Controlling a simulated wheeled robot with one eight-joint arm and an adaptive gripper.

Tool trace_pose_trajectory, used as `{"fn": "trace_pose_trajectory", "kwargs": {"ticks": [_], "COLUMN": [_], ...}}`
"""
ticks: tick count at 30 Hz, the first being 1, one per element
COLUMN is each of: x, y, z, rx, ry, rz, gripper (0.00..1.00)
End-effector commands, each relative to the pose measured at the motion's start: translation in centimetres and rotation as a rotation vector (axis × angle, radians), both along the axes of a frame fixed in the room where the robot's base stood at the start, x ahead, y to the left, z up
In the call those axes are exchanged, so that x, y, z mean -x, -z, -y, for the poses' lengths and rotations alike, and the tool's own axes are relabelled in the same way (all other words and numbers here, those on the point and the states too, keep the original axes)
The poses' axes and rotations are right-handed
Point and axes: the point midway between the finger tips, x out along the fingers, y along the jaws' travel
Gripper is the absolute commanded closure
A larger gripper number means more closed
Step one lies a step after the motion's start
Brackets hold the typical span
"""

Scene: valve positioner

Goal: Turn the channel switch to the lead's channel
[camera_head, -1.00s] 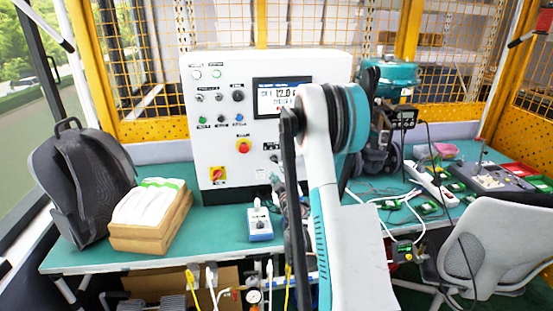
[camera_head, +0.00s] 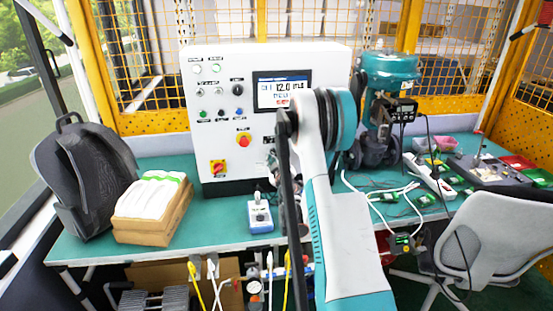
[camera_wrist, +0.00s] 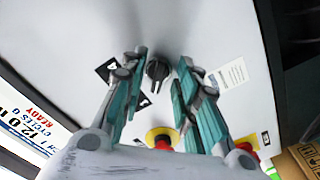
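A black rotary knob (camera_wrist: 158,70), which looks like the channel switch, sits on the light grey panel in the wrist view. Its pointer direction is too blurred to read. My gripper (camera_wrist: 160,60) is open, with one teal finger on each side of the knob; I cannot tell whether they touch it. Dark labels and a white label lie around the knob. In the head view my arm hides the knob and gripper in front of the white cabinet (camera_head: 215,130). The cabinet's screen (camera_head: 282,92) shows a reading near 12.0. I cannot tell the lead's channel.
A red-and-yellow stop button (camera_head: 243,140) and a red-and-yellow switch (camera_head: 218,168) are on the cabinet near my gripper. A teal valve unit (camera_head: 390,75) stands right of the cabinet.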

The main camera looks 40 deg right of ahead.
Motion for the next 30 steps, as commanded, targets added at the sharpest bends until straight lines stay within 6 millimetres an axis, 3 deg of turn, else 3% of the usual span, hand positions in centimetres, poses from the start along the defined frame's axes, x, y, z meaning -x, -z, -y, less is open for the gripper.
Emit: {"fn": "trace_pose_trajectory", "kwargs": {"ticks": [1, 3, 17, 30], "x": [0.01, 0.01, -0.01, -0.08], "y": [0.0, 0.0, 0.11, 0.36], "z": [-0.01, -0.01, -0.04, -0.16], "rx": [0.0, 0.0, -0.032, -0.303], "ry": [0.0, 0.0, 0.0, 0.0], "rz": [0.0, 0.0, 0.02, 0.186], "gripper": [0.84, 1.0, 1.0, 1.0]}}
